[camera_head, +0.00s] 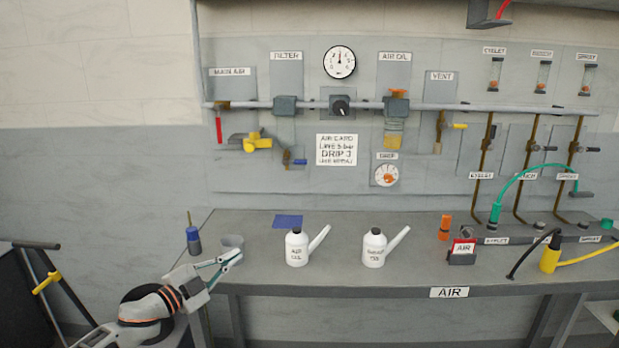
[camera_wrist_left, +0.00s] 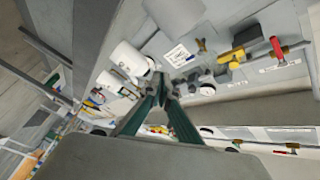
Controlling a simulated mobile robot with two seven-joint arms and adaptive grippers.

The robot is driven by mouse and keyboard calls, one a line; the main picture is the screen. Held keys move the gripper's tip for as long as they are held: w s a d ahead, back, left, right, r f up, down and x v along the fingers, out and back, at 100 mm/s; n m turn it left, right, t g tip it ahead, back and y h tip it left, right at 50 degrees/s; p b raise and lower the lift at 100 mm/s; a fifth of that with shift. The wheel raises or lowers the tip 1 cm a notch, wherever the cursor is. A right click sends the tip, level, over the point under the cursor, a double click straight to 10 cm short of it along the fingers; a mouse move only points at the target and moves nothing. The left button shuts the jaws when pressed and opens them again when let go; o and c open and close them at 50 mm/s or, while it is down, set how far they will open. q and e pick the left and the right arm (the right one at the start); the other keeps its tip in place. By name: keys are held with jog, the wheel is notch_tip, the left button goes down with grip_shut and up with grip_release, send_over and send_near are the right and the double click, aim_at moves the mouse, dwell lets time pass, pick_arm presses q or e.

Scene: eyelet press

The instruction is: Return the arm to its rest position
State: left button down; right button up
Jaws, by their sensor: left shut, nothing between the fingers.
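My left arm comes in from the lower left in the head view. I cannot tell whether the fingertips touch the cup or bench. My right gripper is not in view.
The air oil can (camera_head: 297,249) and a second white can (camera_head: 374,249) stand to the right. A red-topped box (camera_head: 462,252) and yellow connector (camera_head: 550,257) are farther right. A dark cart (camera_head: 30,300) is at left.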

pick_arm(q)
jog(key=s+d+f+n+y, duration=0.2)
jog(key=s+f+n, duration=0.2)
jog(key=s+f, duration=0.55)
jog(key=s+d+f+n+y, duration=0.25)
jog(key=s+f+n, duration=0.25)
jog(key=s+f, duration=0.45)
jog(key=s+a+f+n+g+y, duration=0.2)
jog(key=s+f, duration=0.4)
jog(key=s, duration=0.5)
jog(key=s+a+f+n+g+y, duration=0.1)
jog(key=s+a+f+n+g, duration=0.1)
jog(key=s+f, duration=0.4)
jog(key=s+n, duration=0.1)
jog(key=s, duration=0.3)
jog(key=shift+s+a+f+y, duration=0.15)
jog(key=shift+s+a+y, duration=0.05)
jog(key=shift+s+y, duration=0.15)
